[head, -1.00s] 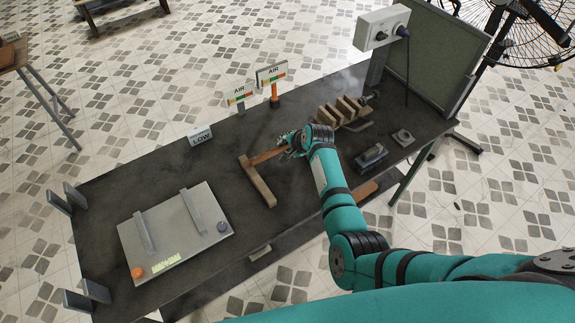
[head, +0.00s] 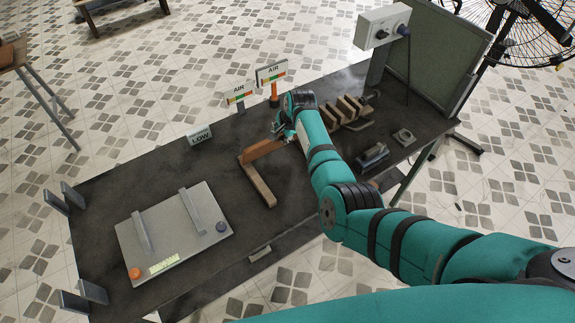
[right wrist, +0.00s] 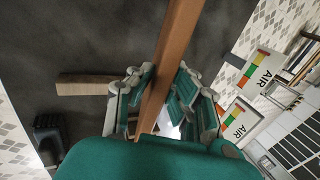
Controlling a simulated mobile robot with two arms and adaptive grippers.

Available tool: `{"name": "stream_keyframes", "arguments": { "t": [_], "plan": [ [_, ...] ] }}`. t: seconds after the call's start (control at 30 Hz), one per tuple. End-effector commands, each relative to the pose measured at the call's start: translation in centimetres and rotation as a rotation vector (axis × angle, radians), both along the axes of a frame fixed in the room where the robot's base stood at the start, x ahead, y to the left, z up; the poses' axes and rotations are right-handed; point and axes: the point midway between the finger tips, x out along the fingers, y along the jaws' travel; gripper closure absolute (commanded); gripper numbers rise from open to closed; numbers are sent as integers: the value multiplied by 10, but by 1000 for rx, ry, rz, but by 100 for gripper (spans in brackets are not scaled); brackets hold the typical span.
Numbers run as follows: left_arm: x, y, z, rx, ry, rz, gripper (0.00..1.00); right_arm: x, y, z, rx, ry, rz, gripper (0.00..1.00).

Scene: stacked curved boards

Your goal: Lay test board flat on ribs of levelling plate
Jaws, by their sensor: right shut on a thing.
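The test board, a brown wooden strip (head: 264,149), is in my right gripper (head: 284,133). In the right wrist view the board (right wrist: 176,40) runs up between the two fingers (right wrist: 165,78), which are shut on it. In the head view its free end points left, over or close to a wooden bar (head: 258,184); whether they touch I cannot tell. The grey levelling plate (head: 170,222) lies at the left of the bench, with two raised ribs (head: 143,231) and (head: 193,211), clear of the board. My left gripper is not in view.
A LOW sign (head: 200,135) and two AIR signs (head: 239,94) and (head: 272,74) stand along the far edge. A rack of wooden blocks (head: 346,109) stands right of my gripper. Upright brackets (head: 73,195) are at the left end. The bench between bar and plate is bare.

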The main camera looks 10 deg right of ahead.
Motion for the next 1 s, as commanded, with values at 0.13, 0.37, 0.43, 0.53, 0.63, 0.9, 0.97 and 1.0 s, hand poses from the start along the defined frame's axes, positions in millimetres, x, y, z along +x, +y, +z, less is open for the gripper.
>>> {"name": "stream_keyframes", "arguments": {
  "t": [0.13, 0.37, 0.43, 0.53, 0.63, 0.9, 0.97, 1.0],
  "plan": [
    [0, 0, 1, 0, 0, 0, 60, 0, 0, 1, 0, -1, 0, 100],
    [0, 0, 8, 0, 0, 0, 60, 0, 0, 8, 0, -2, 0, 100],
    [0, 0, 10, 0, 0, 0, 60, 0, 0, 12, 1, -2, 0, 100],
    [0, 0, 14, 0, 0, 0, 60, 0, 0, 16, 1, -3, 0, 100],
    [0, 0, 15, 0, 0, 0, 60, 1, 0, 18, 0, -3, 1, 100],
    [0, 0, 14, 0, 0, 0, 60, 1, 0, 28, 1, -3, 1, 100],
    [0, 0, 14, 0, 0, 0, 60, 0, 0, 30, 0, -3, 1, 100],
    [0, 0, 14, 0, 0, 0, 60, 0, 0, 31, 0, -3, 1, 100]
  ]
}}
